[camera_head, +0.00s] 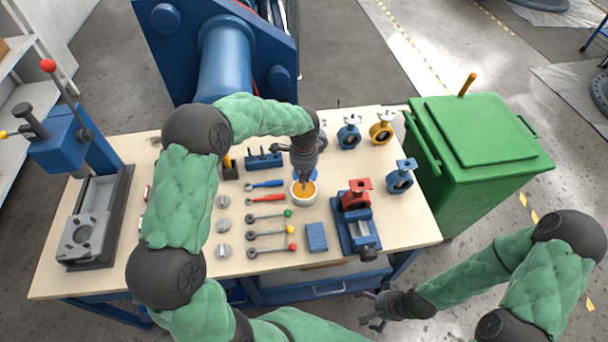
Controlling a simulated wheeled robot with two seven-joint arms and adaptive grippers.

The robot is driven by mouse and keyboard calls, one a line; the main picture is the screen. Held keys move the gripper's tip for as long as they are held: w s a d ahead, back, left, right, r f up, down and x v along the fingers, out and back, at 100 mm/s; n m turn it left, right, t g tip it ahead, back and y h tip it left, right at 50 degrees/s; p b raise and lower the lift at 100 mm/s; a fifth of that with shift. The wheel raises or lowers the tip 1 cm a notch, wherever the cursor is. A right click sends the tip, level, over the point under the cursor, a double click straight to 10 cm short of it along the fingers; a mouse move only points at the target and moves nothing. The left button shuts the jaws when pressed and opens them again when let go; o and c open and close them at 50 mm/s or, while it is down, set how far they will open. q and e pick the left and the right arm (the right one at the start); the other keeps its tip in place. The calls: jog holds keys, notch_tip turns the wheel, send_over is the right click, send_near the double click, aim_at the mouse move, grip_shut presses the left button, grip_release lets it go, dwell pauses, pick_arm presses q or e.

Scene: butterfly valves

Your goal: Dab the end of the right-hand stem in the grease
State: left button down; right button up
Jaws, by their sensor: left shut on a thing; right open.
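An open white tub of orange-yellow grease (302,197) stands on the table. My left gripper (305,176) reaches in from above and points down at the tub. It is shut on a thin dark stem, mostly hidden by the fingers, whose lower end is at or just over the grease; I cannot tell if it touches. A blue rack (263,160) stands left of the gripper, with small dark pieces standing in it. My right gripper (372,312) is open and empty, low in front of the table's front edge.
A red valve (355,195) sits in a blue vise (359,237) right of the tub. Blue and yellow valves stand behind. Levers with coloured knobs (270,233) and a blue block (316,237) lie in front. A green bin (475,140) stands at the right.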

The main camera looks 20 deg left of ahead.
pick_arm(q)
jog(key=shift+f, duration=0.35)
dwell(1.4)
jog(key=shift+r+p, duration=2.6)
jog(key=shift+r, duration=0.95)
jog(key=shift+f, duration=0.1)
jog(key=s+d+f+n+b, duration=0.3)
jog(key=s+d+f+n, duration=0.2)
jog(key=n, duration=0.6)
jog(key=shift+s+f+n, duration=0.25)
jog(key=shift+s+n, duration=0.15)
jog(key=shift+s, duration=0.7)
